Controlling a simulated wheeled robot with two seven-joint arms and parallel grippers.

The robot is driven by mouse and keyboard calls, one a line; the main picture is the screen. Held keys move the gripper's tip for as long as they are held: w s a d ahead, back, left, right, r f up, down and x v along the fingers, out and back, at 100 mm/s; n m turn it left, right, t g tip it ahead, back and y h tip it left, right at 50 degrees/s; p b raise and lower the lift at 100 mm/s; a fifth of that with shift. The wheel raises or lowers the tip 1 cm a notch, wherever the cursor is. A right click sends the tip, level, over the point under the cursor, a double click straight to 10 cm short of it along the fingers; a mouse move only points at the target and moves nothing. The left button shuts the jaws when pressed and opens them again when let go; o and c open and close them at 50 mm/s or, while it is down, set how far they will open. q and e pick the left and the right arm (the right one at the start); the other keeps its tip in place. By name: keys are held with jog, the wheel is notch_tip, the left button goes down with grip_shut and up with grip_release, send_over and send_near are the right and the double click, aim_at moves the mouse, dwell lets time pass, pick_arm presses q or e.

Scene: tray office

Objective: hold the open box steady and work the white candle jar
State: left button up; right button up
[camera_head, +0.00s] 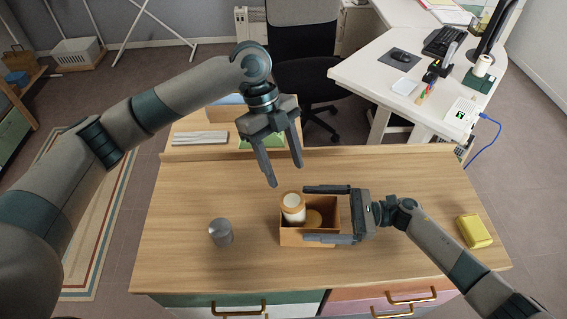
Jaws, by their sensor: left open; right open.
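A round tan item (315,218) lies in the box beside the jar. My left gripper (286,176) is open and empty, pointing down above and behind the jar. My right gripper (305,213) is open at the right side of the box, one finger over the back and one along the front. I cannot tell whether it touches the box.
A grey metal cylinder (220,232) stands left of the box. A yellow block (474,231) lies at the table's right end. A raised shelf at the back holds a white stack (200,138) and a green item.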

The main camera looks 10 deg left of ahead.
jog(key=w+d, duration=0.1)
jog(key=d, duration=0.9)
jog(key=shift+d, duration=0.25)
